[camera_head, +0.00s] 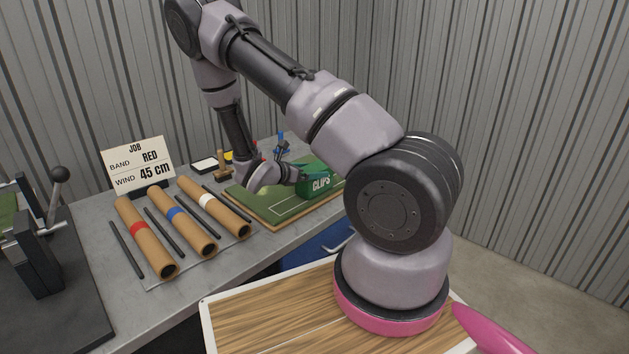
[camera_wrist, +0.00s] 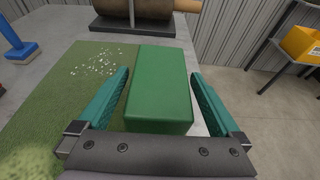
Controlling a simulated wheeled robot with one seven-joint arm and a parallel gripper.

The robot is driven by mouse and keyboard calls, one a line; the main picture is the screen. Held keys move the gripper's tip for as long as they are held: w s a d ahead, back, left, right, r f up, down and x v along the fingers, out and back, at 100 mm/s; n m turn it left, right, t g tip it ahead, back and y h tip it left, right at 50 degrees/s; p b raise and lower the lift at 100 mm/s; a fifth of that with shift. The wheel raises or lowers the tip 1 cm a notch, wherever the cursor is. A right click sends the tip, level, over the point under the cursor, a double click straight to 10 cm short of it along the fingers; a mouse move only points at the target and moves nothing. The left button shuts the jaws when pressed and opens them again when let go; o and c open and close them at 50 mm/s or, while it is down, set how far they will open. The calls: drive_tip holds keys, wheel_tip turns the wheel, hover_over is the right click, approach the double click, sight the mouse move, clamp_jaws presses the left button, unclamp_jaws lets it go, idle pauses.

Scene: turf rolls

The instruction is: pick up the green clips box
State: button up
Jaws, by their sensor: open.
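The green clips box (camera_head: 320,183) stands on the green mat board on the bench, its CLIPS label facing the head camera. It also shows in the wrist view (camera_wrist: 158,85), where it lies between the two teal fingers. My gripper (camera_wrist: 160,92) is open, with one finger on each side of the box. A gap shows between the box and the left finger; the right finger is close beside it, and I cannot tell if it touches. In the head view my gripper (camera_head: 291,174) is at the box's left end, partly hidden by the box.
Three brown rolls with red (camera_head: 138,230), blue (camera_head: 177,215) and white (camera_head: 206,200) bands lie on the bench (camera_head: 232,266) with dark rods. A sign (camera_head: 139,163) stands behind them. The wrist view shows a brown roller (camera_wrist: 135,10) beyond the box and a yellow bin (camera_wrist: 301,43) at right.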

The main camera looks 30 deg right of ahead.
drive_tip(key=shift+x, duration=0.8)
clamp_jaws()
drive_tip(key=shift+r, duration=0.1)
